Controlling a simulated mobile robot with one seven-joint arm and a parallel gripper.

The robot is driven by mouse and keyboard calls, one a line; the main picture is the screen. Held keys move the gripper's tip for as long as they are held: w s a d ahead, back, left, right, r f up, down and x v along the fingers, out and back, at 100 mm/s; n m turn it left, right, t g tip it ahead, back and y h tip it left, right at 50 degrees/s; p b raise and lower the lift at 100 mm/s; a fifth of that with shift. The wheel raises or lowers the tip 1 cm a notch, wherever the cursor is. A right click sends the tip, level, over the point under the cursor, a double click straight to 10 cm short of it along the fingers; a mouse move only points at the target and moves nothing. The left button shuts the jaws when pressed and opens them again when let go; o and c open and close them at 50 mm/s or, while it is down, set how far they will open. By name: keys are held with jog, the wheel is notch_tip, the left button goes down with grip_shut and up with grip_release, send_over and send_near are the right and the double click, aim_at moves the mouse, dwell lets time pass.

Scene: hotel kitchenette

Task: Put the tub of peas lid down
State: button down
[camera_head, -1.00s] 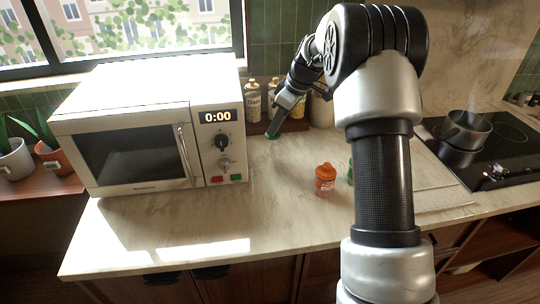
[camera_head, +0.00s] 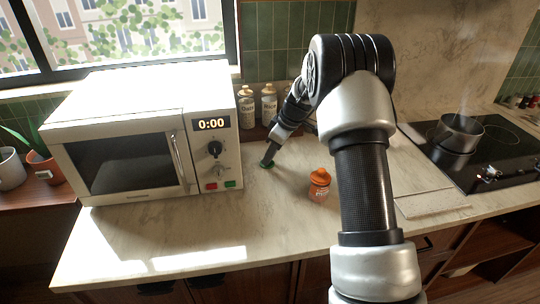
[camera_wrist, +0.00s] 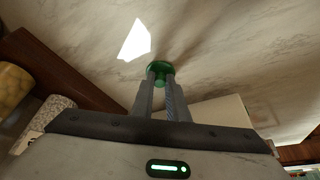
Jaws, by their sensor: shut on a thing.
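The green lid (camera_head: 267,165) is between my fingertips, low over or on the counter, right of the microwave. I cannot tell whether it touches the counter. In the wrist view the lid (camera_wrist: 159,67) shows as a round green disc with a small knob at the fingertips. My gripper (camera_head: 270,157) is shut on that knob; its two fingers also show in the wrist view (camera_wrist: 162,84). The tub of peas itself is not visible; my arm covers part of the counter.
A cream microwave (camera_head: 120,110) stands left of the lid. An orange lidded container (camera_head: 319,186) stands to the right. Labelled jars (camera_head: 247,108) line the back wall. A pot (camera_head: 459,132) sits on the hob at right. The front counter (camera_head: 200,235) is clear.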

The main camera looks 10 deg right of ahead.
jog(key=c, duration=1.7)
grip_release()
jog(key=shift+c, duration=0.2)
